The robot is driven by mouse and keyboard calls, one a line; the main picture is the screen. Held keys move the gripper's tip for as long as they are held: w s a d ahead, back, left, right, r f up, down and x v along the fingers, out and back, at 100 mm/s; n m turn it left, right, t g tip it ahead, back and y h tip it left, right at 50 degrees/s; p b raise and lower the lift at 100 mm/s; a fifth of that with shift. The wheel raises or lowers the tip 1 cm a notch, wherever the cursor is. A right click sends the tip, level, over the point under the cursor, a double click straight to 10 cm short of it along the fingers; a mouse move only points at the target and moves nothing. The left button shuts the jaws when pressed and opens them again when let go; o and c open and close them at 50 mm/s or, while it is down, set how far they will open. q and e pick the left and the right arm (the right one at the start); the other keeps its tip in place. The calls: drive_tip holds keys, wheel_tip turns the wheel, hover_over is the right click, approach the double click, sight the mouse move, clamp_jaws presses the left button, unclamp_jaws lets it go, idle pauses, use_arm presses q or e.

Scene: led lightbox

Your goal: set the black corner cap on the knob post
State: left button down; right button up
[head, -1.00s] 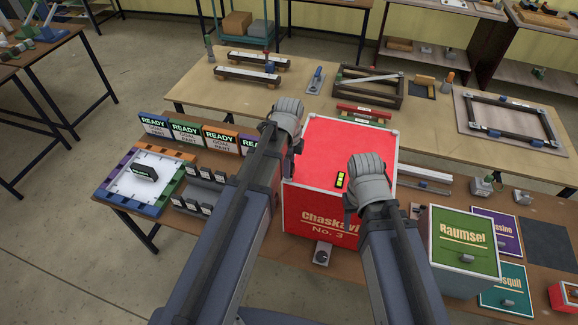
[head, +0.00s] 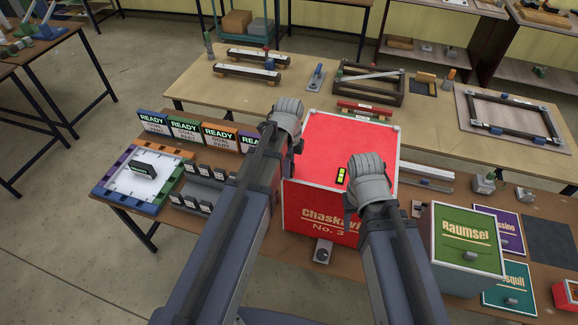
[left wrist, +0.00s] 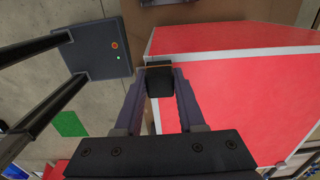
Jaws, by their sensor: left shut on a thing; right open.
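In the left wrist view a small black block, taken to be the corner cap (left wrist: 159,82), is held between the fingertips of my left gripper (left wrist: 160,88). It overlaps the white-edged corner of the red lightbox (left wrist: 240,90); I cannot tell whether they touch. In the head view the red lightbox (head: 325,150) stands in the centre, with a small grey knob unit (head: 322,251) in front of it. Which corner is the knob post is unclear. My left gripper (head: 297,147) is mostly hidden by my arm there. My right gripper (head: 347,203) is open, at the box's right front; its fingertips are largely hidden.
A small black piece with yellow squares (head: 341,175) is on the box top. A green box (head: 465,232) stands to the right. A white board with a coloured frame (head: 120,179) and several READY signs (head: 185,130) are at the left. A second bench (head: 300,95) lies behind.

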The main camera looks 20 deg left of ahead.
use_arm(q)
drive_tip(key=shift+f+b, duration=0.4)
drive_tip(key=shift+f, duration=0.1)
drive_tip(key=shift+c, duration=2.1)
unclamp_jaws()
drive_tip(key=shift+r, duration=0.1)
wheel_tip(320, 180, up, 8)
drive_tip(key=p, duration=0.8)
